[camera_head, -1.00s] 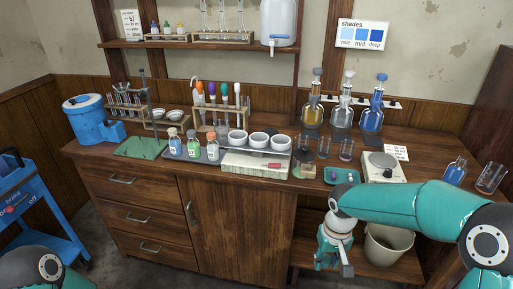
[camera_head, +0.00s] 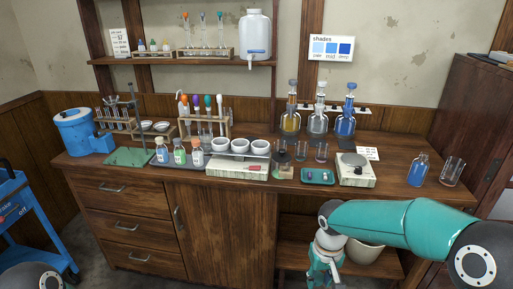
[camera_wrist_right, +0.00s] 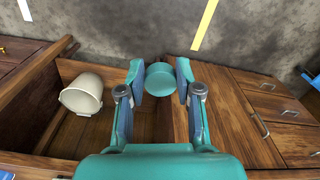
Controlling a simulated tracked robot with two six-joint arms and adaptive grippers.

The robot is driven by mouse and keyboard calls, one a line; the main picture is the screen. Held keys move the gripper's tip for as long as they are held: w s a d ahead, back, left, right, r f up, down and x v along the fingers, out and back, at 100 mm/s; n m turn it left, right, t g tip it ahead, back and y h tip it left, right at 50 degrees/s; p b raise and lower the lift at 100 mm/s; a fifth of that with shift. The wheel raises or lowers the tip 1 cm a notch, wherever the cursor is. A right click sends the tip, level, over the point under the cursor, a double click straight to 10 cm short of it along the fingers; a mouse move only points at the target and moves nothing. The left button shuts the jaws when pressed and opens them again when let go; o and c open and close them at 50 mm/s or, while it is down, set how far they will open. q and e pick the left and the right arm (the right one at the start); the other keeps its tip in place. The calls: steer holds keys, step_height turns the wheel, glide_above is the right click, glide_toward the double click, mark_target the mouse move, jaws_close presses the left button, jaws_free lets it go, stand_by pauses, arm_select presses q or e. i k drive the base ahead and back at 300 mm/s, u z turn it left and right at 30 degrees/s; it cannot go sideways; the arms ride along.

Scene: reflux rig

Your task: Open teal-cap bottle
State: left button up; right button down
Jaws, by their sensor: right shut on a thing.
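My right gripper (camera_wrist_right: 160,82) is shut on a round teal cap (camera_wrist_right: 160,83), seen between its fingertips in the right wrist view. No bottle shows attached to the cap. In the head view the right gripper (camera_head: 322,272) points down in front of the bench's open lower shelf; the cap cannot be made out there. A squat bottle with blue liquid (camera_head: 418,171) stands at the bench's right end, and I see no clear cap on it. Several small labelled bottles, including a green one (camera_head: 179,152), stand on the grey tray at left. My left gripper is out of view.
A beaker (camera_head: 452,172) stands beside the blue bottle. A hotplate-like device (camera_head: 356,170), a small green tray (camera_head: 318,177) and glass cups are left of them. A cream bin (camera_wrist_right: 82,93) sits on the lower shelf near my right gripper. Floor in front is clear.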

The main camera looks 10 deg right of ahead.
mark_target(419, 169)
steer(key=i, duration=0.85)
steer(key=u, duration=0.05)
